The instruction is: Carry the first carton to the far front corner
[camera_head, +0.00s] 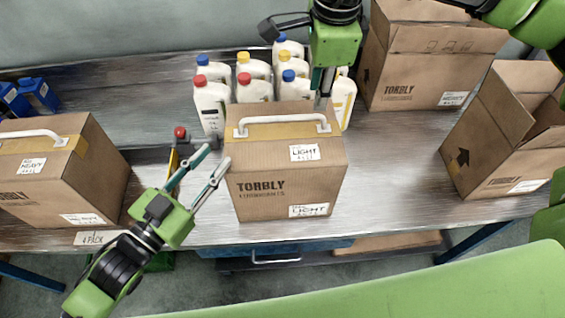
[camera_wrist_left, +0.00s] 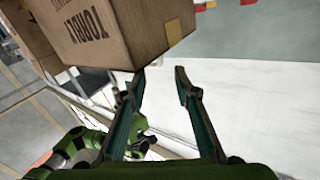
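A closed brown TORBLY carton (camera_head: 285,170) with a white handle and LIGHT labels stands at the table's middle front. A second closed carton with a HEAVY label (camera_head: 60,170) and a white handle stands at the left. Which one is the first carton is not marked. My left gripper (camera_head: 213,157) is open and empty just left of the LIGHT carton. In the left wrist view its fingers (camera_wrist_left: 158,73) are apart, near the lower edge of a carton (camera_wrist_left: 115,30). My right gripper (camera_head: 322,90) points down at the LIGHT carton's back right edge; its grip is unclear.
Several white bottles (camera_head: 212,105) with coloured caps stand behind the LIGHT carton. Two open cartons stand at right: one at the back (camera_head: 425,70), one at the front (camera_head: 510,130). Blue bottles (camera_head: 38,93) are at far left. Bare table (camera_head: 400,165) lies right of the LIGHT carton.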

